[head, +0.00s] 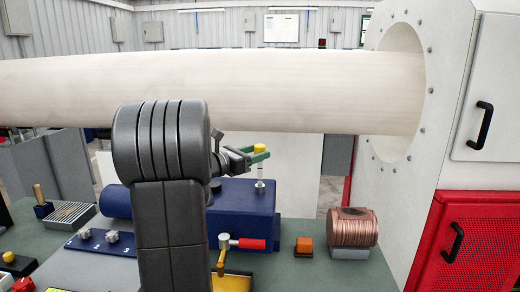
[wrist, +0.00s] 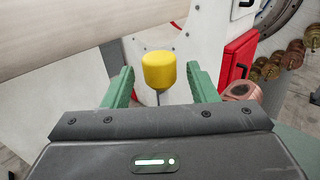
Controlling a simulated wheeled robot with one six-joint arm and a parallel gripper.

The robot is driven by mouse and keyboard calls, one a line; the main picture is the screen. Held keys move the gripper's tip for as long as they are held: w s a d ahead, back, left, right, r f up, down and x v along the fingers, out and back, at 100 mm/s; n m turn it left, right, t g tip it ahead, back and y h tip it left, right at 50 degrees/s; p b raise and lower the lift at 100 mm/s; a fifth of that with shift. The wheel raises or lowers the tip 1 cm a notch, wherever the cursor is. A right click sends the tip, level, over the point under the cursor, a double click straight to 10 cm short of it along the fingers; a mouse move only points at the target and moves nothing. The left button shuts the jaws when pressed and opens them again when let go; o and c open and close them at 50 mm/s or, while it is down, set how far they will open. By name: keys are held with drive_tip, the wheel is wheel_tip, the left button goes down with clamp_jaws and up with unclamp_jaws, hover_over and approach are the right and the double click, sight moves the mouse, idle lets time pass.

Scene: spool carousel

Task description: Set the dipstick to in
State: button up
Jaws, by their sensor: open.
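The dipstick has a yellow knob (head: 259,150) on a thin pale stem, standing upright above the blue housing (head: 245,208) in the head view. In the wrist view the yellow knob (wrist: 159,70) sits between the two green fingers, with a gap on each side. My gripper (head: 256,157) is open at the height of the knob in the head view. It also shows in the wrist view (wrist: 159,85), with its fingers apart on either side of the knob. The lower end of the stem is hard to make out.
A large pale cylinder (head: 220,90) runs across above the bench into a white machine frame (head: 440,110). The green bench top (head: 330,270) has some clear room.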

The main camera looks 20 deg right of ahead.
drive_tip(key=shift+x, duration=1.15)
clamp_jaws()
wheel_tip(320, 180, down, 5)
drive_tip(key=b, duration=0.4)
unclamp_jaws()
